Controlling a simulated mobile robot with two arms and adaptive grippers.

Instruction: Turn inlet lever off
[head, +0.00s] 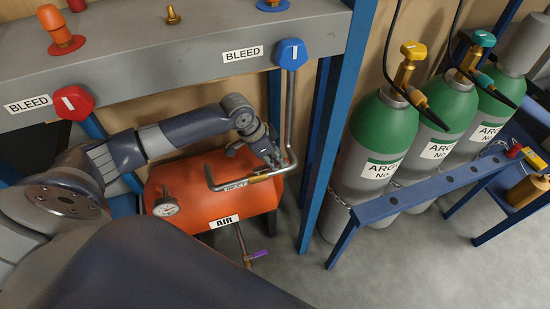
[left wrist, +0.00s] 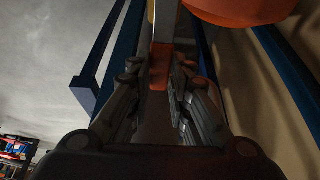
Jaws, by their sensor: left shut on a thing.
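A grey pipe (head: 289,120) drops from the right blue BLEED knob and bends left above the orange AIR tank (head: 185,200). A yellow valve body (head: 258,178) sits on its horizontal run. My left gripper (head: 276,161) reaches down at this valve, next to the pipe's bend. In the left wrist view its fingers (left wrist: 160,92) are closed in around an orange-red lever (left wrist: 160,65), which runs between them. In the head view the fingers hide most of the lever, so its exact angle cannot be told. My right gripper is out of view.
A gauge (head: 165,206) sits on the tank, and a purple-handled valve (head: 258,254) is below it. A blue post (head: 322,150) stands just right of the pipe. Green-topped argon cylinders (head: 385,125) stand behind a blue rack at right. The grey floor in front is clear.

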